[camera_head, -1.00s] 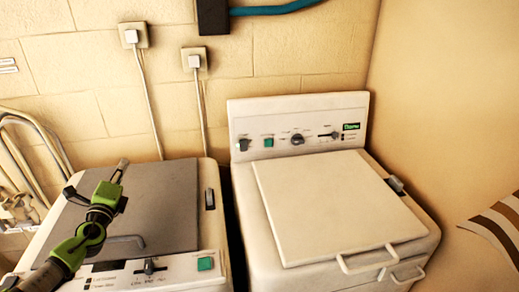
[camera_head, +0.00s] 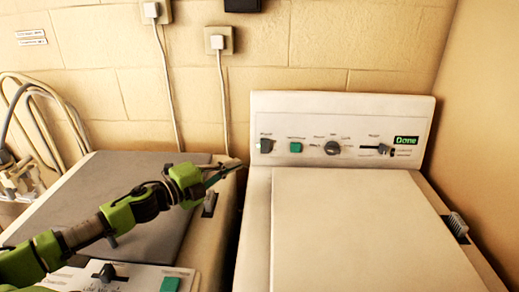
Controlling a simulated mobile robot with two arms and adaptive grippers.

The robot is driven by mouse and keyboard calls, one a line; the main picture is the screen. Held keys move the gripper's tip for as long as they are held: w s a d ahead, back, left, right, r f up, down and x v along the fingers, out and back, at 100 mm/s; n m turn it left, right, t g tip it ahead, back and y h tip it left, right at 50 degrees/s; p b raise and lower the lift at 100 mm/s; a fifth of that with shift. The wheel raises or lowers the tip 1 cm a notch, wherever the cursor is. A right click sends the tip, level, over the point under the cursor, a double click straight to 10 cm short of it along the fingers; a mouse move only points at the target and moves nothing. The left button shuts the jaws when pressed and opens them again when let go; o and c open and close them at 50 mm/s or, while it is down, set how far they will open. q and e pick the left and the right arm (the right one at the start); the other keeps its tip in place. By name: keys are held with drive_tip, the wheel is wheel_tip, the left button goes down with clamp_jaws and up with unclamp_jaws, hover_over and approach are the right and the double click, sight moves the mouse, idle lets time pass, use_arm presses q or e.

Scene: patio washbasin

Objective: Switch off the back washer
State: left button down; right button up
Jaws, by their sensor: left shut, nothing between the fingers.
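The back washer (camera_head: 370,235) is the cream machine on the right, with its lid down. Its upright control panel (camera_head: 340,110) carries a dark switch (camera_head: 266,146) at the left, a green button (camera_head: 295,147), a round dark knob (camera_head: 332,148), a slider (camera_head: 376,149) and a green display (camera_head: 406,140) that reads "Done". My left gripper (camera_head: 228,169) is shut and empty, pointing right, above the right edge of the front machine. It is to the left of the panel and a little below the dark switch, apart from it in the picture. My right gripper is not in view.
The front machine (camera_head: 130,205) with a grey lid stands at the left, with its own panel (camera_head: 135,275) at the bottom. Two wall plugs (camera_head: 217,42) have cables running down behind the machines. Hoses (camera_head: 40,95) hang at the far left. A wall closes off the right.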

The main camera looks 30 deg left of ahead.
use_arm(q)
approach(269, 144)
drive_tip(key=s+d, duration=0.2)
drive_tip(key=shift+s+d+r, duration=0.2)
drive_tip(key=shift+s+r, duration=0.05)
drive_tip(key=shift+s, duration=0.05)
drive_tip(key=shift+p+x, duration=0.35)
drive_tip(key=shift+x, duration=1.15)
drive_tip(key=w+p, duration=0.1)
drive_tip(key=w, duration=0.1)
drive_tip(key=w+a, duration=0.1)
drive_tip(key=w, duration=0.1)
drive_tip(key=shift+w+f+p, duration=0.1)
drive_tip(key=shift+p, duration=0.25)
drive_tip(key=shift+w+a+f, duration=0.2)
drive_tip(key=shift+w+a, duration=0.1)
drive_tip(key=shift+w, duration=0.3)
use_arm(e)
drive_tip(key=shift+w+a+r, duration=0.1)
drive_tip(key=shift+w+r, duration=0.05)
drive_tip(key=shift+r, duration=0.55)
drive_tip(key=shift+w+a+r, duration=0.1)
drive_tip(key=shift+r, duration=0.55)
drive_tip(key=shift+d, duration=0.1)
